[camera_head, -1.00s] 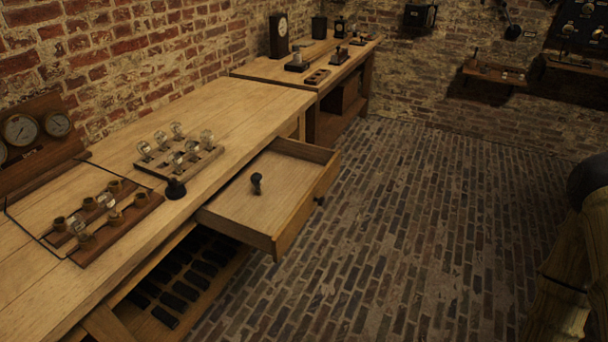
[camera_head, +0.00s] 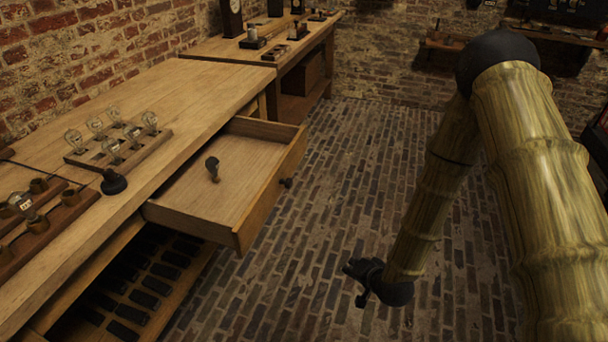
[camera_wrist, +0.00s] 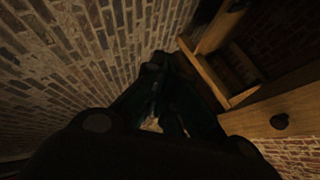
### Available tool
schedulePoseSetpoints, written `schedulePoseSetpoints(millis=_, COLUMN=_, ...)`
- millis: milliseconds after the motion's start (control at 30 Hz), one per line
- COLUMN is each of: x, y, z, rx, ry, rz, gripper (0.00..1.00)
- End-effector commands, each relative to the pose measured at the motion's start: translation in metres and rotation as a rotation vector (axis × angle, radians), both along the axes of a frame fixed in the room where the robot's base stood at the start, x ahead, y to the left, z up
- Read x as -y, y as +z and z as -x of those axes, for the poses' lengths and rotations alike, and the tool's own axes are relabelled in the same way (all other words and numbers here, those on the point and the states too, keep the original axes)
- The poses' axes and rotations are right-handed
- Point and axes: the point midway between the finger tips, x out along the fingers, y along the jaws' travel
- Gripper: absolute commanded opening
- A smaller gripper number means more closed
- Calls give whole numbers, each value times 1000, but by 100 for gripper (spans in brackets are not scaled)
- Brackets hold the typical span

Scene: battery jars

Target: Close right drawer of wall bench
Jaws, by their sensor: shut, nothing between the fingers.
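The right drawer (camera_head: 215,195) of the wooden wall bench (camera_head: 190,92) is pulled well out in the head view. A small dark-handled object (camera_head: 213,168) stands inside it. The drawer front carries a dark round knob (camera_head: 286,183), which also seems to show at the right of the wrist view (camera_wrist: 279,121). My gripper (camera_head: 352,270) is low over the brick floor, to the right of and nearer than the drawer, apart from it. Its fingers look shut and empty in the dark wrist view (camera_wrist: 165,70).
Bulbs on a wooden rack (camera_head: 118,145) and a black stamp-like object (camera_head: 113,182) stand on the bench top. Below is an open shelf of dark blocks (camera_head: 150,285). A second bench (camera_head: 262,50) stands behind. The brick floor (camera_head: 340,165) right of the drawer is clear.

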Motion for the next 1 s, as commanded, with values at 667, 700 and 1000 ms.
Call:
schedulePoseSetpoints(millis=667, x=-61, y=164, z=-201, rx=436, ry=-137, rz=-775, gripper=0)
schedulePoseSetpoints(millis=700, x=-62, y=164, z=-204, rx=436, ry=-137, rz=-778, gripper=0)
schedulePoseSetpoints(millis=1000, x=-81, y=164, z=-241, rx=438, ry=-136, rz=-774, gripper=0)
